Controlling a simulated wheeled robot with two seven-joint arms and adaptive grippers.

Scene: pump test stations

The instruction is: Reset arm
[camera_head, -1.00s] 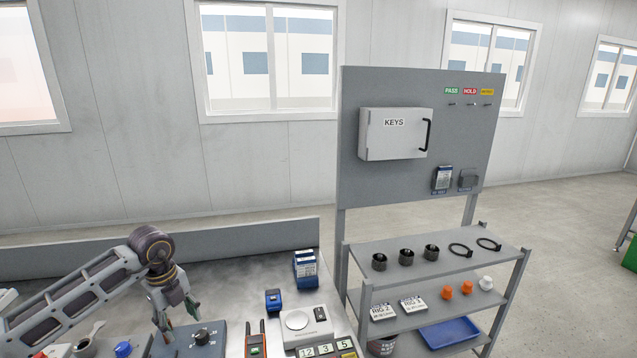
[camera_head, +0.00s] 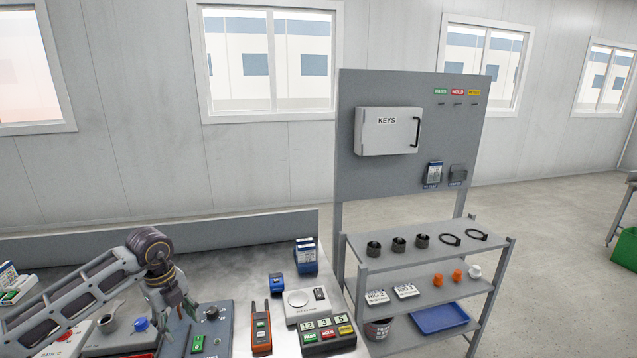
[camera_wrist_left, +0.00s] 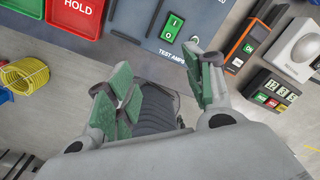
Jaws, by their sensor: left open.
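My left gripper (camera_head: 178,311) is at the lower left of the head view, over the bench front by the blue-grey test panel (camera_head: 214,330). In the left wrist view its green-padded fingers (camera_wrist_left: 165,95) are spread apart with nothing between them. The panel (camera_wrist_left: 195,22), with a green switch (camera_wrist_left: 172,27), lies beyond the fingertips in that view. My right gripper is in neither view.
On the bench (camera_head: 240,272) stand an orange-and-black handheld device (camera_head: 261,328), a scale (camera_head: 298,299), a number box (camera_head: 327,334) and blue boxes (camera_head: 306,256). A shelf rack (camera_head: 415,262) with a KEYS cabinet (camera_head: 386,131) stands at right.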

